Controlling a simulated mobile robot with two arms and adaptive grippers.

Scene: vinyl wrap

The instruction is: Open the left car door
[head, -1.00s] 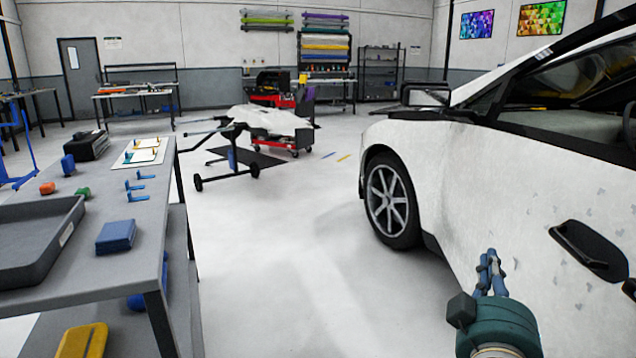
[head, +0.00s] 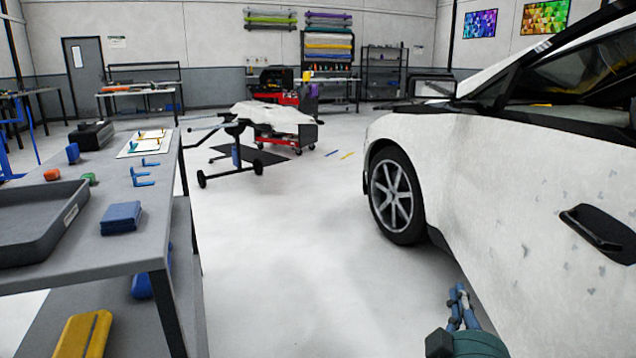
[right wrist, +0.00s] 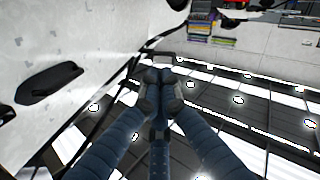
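The white car door (head: 495,190), dotted with small grey patches, fills the right side of the head view and looks closed. Its black handle (head: 602,230) sits in a dark recess near the right edge. The handle also shows at the left of the right wrist view (right wrist: 48,83). My right gripper (head: 459,292) is low in front of the door, to the left of and below the handle, and apart from it. In the right wrist view its fingertips (right wrist: 158,88) meet with nothing visible between them. My left gripper is out of view.
A grey workbench (head: 110,262) with a tray (head: 40,250) and a blue block (head: 121,218) stands at the left. The car's front wheel (head: 392,195) and side mirror (head: 434,88) are beyond the door. The floor between bench and car is clear.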

